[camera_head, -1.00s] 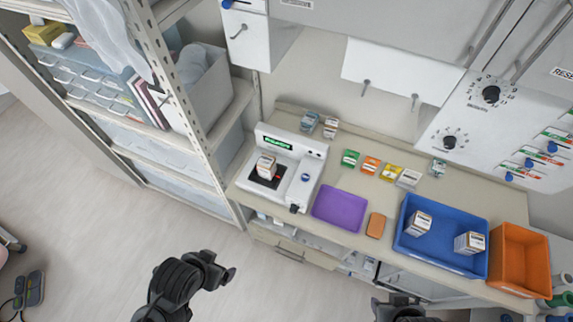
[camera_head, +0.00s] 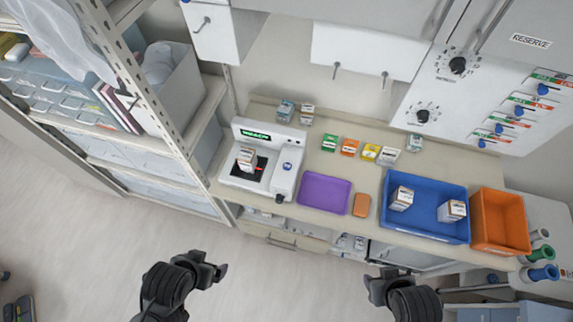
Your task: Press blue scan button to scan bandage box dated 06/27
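A white scanner (camera_head: 262,160) with a green lit display stands at the left end of the counter. A small white and brown box (camera_head: 246,157) sits on its black scan plate, beside a red light; its date is too small to read. The blue scan button (camera_head: 287,166) is on the scanner's right side, with nothing touching it. My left gripper (camera_head: 217,272) is open and empty, below and in front of the counter. My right gripper (camera_head: 372,286) is also in front of the counter, apart from everything; its fingers are too unclear to judge.
A purple tray (camera_head: 325,194), an orange-brown block (camera_head: 361,205), a blue tray (camera_head: 427,229) with two boxes and an orange bin (camera_head: 500,221) line the counter. Several small boxes stand behind. A metal shelf (camera_head: 150,105) is left of the scanner. The floor in front is clear.

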